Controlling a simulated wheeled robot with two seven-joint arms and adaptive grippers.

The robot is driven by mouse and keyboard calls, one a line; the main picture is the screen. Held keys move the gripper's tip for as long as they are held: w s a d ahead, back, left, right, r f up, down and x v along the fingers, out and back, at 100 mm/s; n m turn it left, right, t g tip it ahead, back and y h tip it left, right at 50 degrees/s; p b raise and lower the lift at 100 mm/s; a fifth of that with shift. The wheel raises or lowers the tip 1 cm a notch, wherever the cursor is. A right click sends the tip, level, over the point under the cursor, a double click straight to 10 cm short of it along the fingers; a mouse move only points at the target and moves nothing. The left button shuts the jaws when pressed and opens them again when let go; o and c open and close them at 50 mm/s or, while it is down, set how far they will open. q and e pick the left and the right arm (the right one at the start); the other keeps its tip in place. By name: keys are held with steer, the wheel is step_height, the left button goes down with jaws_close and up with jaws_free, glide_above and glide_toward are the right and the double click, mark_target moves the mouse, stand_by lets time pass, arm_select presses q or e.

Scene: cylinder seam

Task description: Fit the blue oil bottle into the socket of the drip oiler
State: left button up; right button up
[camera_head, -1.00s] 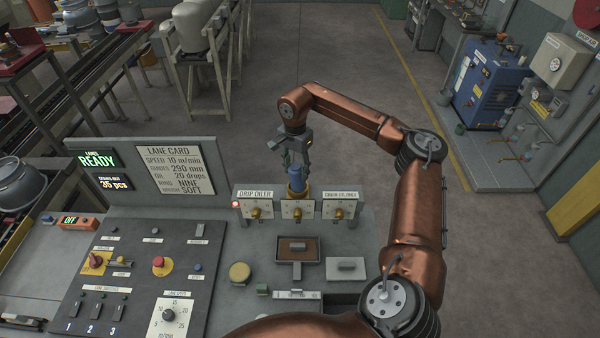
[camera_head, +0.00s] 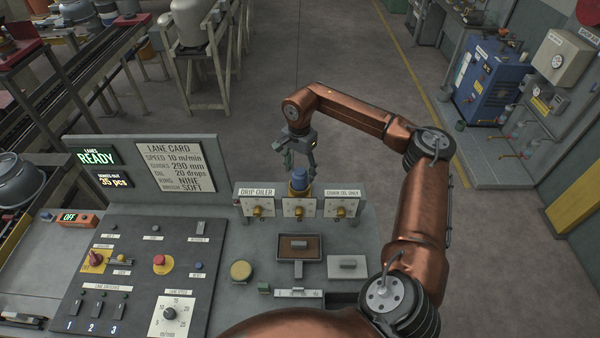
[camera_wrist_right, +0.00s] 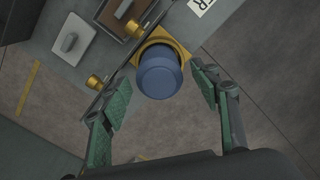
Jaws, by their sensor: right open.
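The blue oil bottle (camera_head: 299,177) stands upright in the yellow socket (camera_head: 297,191) of the drip oiler (camera_head: 256,194), behind the middle of its front plates. Only its upper part shows above the socket. In the right wrist view the bottle (camera_wrist_right: 158,80) is seen from above, with the yellow socket rim (camera_wrist_right: 179,44) around it. My right gripper (camera_head: 300,163) is open just above and around the bottle. In the wrist view its green-padded fingers (camera_wrist_right: 162,88) stand apart on both sides, with gaps to the bottle. My left gripper is not in view.
Brass knobs sit on the oiler's front plates. The lane card board (camera_head: 180,165) stands at the left. Open floor lies behind the console.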

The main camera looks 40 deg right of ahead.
step_height(320, 180, up, 3)
steer(key=shift+w+r+b, duration=0.1)
steer(key=shift+w+b, duration=0.05)
steer(key=shift+b, duration=0.3)
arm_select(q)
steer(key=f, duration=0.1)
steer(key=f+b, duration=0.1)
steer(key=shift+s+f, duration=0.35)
arm_select(e)
step_height(320, 180, up, 8)
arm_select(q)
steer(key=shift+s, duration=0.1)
arm_select(e)
steer(key=shift+s, duration=0.2)
